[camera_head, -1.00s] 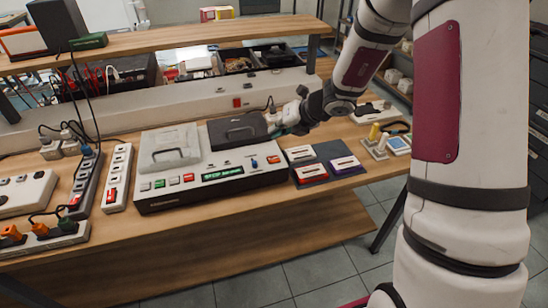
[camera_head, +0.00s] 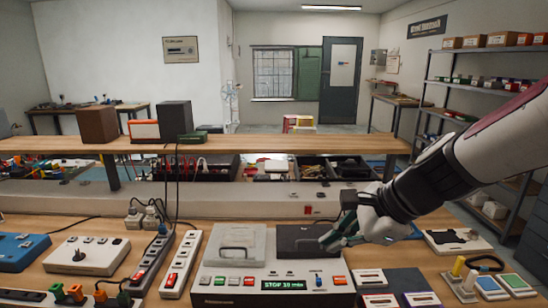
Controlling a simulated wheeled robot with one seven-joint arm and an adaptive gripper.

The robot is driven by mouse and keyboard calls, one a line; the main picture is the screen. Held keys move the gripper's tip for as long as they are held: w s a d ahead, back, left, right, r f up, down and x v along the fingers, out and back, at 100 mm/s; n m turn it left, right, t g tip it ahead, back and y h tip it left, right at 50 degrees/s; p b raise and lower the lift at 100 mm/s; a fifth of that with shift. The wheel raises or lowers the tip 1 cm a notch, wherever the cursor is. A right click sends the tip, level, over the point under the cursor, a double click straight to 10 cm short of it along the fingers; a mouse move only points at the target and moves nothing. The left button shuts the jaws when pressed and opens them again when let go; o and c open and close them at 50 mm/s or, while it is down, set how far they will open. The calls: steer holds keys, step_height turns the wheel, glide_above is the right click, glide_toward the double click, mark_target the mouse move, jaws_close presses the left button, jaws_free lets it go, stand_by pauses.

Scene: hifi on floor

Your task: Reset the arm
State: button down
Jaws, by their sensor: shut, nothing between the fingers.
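My gripper (camera_head: 343,234) is shut and empty. It reaches in from the right and is at the right end of the dark right lid (camera_head: 300,239) of the cassette deck; I cannot tell whether it touches the lid. My white and black arm comes in from the right edge. The deck (camera_head: 213,283) stands on the bench with a grey left lid (camera_head: 235,246), coloured buttons and a green display reading "STOP 10 min". Both lids look shut.
A tray with switches (camera_head: 490,284) is farther right. Power strips (camera_head: 181,265) stand on the left. A raised shelf (camera_head: 270,144) crosses behind, with speakers (camera_head: 175,119) on it. Metal shelving (camera_head: 480,85) is at the right.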

steer(key=s+d+r+n+h, duration=0.2)
steer(key=s+d+n, duration=0.1)
steer(key=s+n, duration=0.5)
steer(key=s+d+r+n+h, duration=0.2)
steer(key=s+d+n+h, duration=0.1)
steer(key=s+n, duration=0.6)
steer(key=shift+s+d+h, duration=0.3)
steer(key=shift+s+d, duration=0.25)
steer(key=shift+d, duration=0.25)
steer(key=shift+a+r, duration=0.1)
